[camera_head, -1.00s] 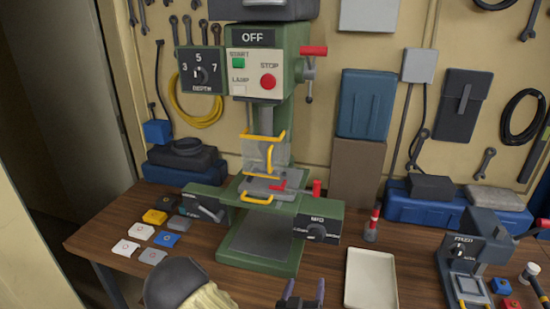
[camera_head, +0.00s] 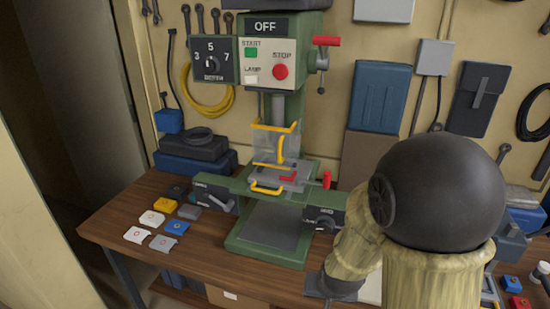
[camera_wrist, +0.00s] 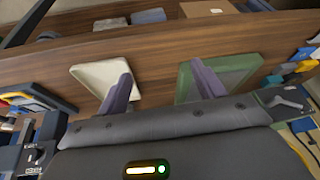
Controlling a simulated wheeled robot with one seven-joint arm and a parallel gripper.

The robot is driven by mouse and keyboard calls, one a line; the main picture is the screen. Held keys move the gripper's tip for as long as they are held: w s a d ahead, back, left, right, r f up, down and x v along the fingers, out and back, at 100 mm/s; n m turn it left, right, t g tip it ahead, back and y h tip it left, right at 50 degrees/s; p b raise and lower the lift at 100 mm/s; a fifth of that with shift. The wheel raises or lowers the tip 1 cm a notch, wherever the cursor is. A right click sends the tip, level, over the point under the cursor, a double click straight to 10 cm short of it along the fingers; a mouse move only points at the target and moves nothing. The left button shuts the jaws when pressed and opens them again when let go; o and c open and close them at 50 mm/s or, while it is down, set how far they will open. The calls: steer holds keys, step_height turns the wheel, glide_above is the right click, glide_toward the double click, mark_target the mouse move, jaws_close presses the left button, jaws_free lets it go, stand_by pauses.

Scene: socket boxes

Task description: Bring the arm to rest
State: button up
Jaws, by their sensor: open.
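My arm rises at the right of the head view, with a dark round joint and pale yellowish sleeves, and hides part of the bench behind it. My gripper (camera_wrist: 161,74) shows in the wrist view with its two purple-grey fingers apart and nothing between them. It is over the front of the wooden bench (camera_wrist: 150,68). One finger overlaps the cream tray (camera_wrist: 92,72) in that picture, and the other overlaps the green press base (camera_wrist: 238,70). I cannot tell the exact height of the fingers above the bench.
A green drill press (camera_head: 301,100) marked OFF stands mid-bench, its yellow-framed guard (camera_head: 272,142) in front of the spindle. Several small coloured blocks, one yellow (camera_head: 165,205), lie at the left. A small grey machine (camera_head: 512,240) is partly hidden at the right.

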steer(key=s+d+r+n+g, duration=0.1)
steer(key=s+d+r+g, duration=0.1)
steer(key=s+r, duration=0.3)
steer(key=shift+s+d+r+n, duration=0.4)
steer(key=shift+s+d, duration=0.15)
steer(key=shift+d, duration=0.15)
